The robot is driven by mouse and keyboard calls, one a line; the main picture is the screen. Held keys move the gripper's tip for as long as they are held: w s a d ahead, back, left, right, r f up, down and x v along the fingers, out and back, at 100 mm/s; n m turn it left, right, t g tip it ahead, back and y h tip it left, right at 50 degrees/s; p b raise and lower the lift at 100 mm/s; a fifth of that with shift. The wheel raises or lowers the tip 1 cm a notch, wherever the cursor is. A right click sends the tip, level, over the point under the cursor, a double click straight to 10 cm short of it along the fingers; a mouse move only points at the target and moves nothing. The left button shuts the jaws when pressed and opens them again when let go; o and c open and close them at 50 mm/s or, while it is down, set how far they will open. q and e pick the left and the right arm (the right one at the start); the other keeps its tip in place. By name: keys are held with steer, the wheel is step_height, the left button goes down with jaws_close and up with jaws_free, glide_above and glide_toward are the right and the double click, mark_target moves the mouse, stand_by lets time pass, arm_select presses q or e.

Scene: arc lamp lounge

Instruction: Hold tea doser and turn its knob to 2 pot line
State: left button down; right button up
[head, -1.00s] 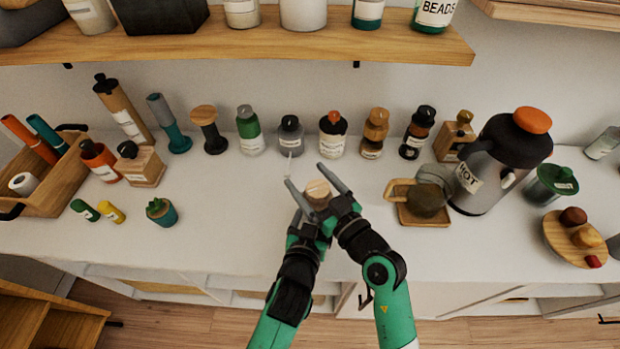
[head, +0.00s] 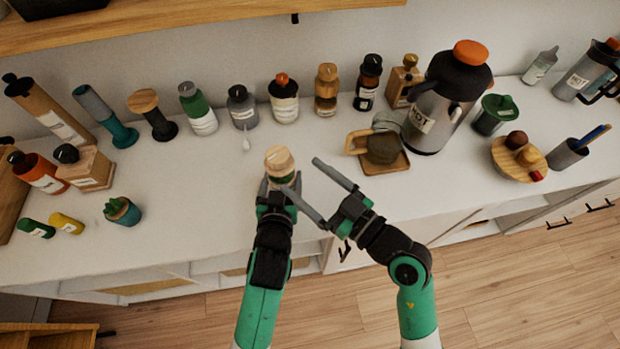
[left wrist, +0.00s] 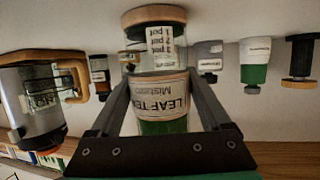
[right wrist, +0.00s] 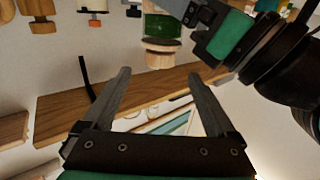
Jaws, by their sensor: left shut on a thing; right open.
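Which line the knob is set to cannot be told. My left gripper (head: 281,186) is shut on the body, knob upward, above the counter's front. My right gripper (head: 301,176) is open and empty, right of the doser. In the right wrist view, the wooden knob (right wrist: 158,58) lies beyond the open fingers, apart from them.
Several bottles and jars line the wall. A glass-and-wood jug on a tray (head: 384,166) and a large "HOT" flask (head: 437,110) stand right. The counter (head: 190,215) left of the doser is clear.

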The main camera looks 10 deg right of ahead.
steer(key=shift+s+d, duration=0.1)
steer(key=shift+s, duration=0.05)
steer(key=n+g+y, duration=0.4)
glide_toward(288, 158)
steer(key=x, duration=1.2)
steer(key=shift+w+a, duration=0.2)
steer(key=shift+a, duration=0.1)
